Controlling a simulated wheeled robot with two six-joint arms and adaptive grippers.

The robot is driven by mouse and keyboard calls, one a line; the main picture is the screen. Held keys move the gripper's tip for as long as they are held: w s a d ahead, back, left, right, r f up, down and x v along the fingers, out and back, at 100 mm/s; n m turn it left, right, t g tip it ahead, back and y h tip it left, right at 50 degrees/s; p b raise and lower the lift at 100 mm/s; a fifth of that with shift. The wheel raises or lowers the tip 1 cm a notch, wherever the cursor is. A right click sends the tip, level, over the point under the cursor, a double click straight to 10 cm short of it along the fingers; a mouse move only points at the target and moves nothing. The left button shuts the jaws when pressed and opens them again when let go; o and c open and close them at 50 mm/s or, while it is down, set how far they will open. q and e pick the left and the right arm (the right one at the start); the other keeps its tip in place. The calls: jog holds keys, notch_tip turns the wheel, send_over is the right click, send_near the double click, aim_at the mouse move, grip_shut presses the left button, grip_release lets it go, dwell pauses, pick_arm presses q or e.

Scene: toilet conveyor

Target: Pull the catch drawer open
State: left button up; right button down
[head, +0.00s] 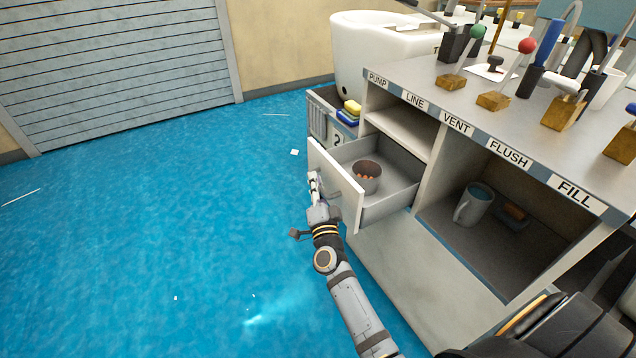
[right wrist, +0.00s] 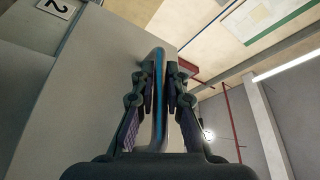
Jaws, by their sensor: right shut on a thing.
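The catch drawer (head: 393,197) stands pulled out of the grey counter, with its pale front panel (head: 340,187) facing left over the floor. A small round brown pot (head: 367,177) with something orange-brown in it sits inside the drawer. My right gripper (head: 316,186) is at the outer face of the front panel. In the right wrist view my right gripper (right wrist: 160,92) is shut on the drawer's handle (right wrist: 158,110), a slim upright bar with a blue strip, between both fingers. My left gripper is not in view.
The counter top (head: 425,70) carries labelled levers on wooden blocks. A mug (head: 473,204) stands in the open compartment to the right of the drawer. A bin with yellow and blue sponges (head: 350,110) is behind the drawer.

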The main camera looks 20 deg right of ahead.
jog(key=c, duration=1.4)
grip_release()
jog(key=shift+o, duration=0.2)
